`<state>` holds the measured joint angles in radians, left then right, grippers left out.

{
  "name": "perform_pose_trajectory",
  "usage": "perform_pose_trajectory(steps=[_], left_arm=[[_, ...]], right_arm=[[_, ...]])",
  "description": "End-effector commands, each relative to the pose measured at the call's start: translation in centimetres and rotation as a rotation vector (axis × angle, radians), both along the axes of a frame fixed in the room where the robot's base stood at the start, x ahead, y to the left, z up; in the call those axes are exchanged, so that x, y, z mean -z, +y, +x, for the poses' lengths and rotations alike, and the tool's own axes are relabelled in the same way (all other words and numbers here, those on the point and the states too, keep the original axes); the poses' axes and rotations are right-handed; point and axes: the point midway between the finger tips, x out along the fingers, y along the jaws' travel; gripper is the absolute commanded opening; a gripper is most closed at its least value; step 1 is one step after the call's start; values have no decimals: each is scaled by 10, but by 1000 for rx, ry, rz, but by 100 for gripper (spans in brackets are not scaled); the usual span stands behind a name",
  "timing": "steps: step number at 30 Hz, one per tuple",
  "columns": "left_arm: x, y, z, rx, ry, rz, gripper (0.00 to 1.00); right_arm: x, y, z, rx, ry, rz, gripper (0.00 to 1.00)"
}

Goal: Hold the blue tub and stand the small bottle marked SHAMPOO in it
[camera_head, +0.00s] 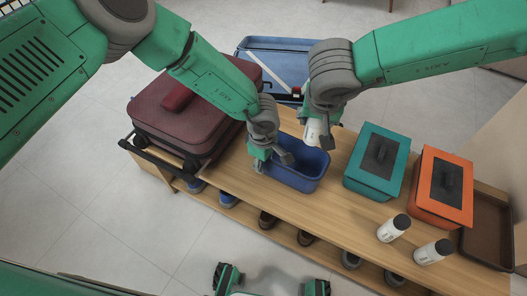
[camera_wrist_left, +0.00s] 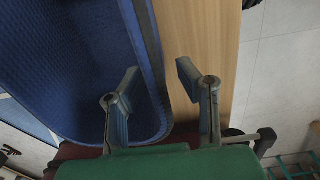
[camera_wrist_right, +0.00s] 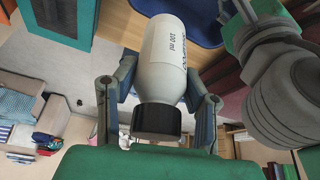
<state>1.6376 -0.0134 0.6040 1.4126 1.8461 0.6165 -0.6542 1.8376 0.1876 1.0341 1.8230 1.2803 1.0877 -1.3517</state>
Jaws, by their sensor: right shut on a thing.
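The blue tub (camera_head: 293,181) stands open on the wooden bench, and its wall fills the left of the left wrist view (camera_wrist_left: 95,70). My left gripper (camera_head: 272,158) is at the tub's left end. Its fingers (camera_wrist_left: 157,88) are apart, one inside the tub and one outside, with the rim between them and gaps showing. My right gripper (camera_head: 319,140) is shut on a small white bottle (camera_head: 313,130) at the tub's far right side. In the right wrist view the bottle (camera_wrist_right: 167,60) has its black cap towards my palm; "100 ml" is legible, beside a larger word at the edge.
A maroon suitcase (camera_head: 190,100) lies left of the tub and a blue suitcase (camera_head: 270,48) is behind. A teal box (camera_head: 362,181), an orange box (camera_head: 427,209) and a brown tray (camera_head: 487,240) are right.

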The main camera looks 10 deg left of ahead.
Motion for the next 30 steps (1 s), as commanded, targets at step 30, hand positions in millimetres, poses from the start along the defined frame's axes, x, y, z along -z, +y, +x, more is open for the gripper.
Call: perform_pose_trajectory(steps=[30], left_arm=[[25,0,1,0,-1,0,0]], right_arm=[[8,1,-2,-118,-1,-2,7]])
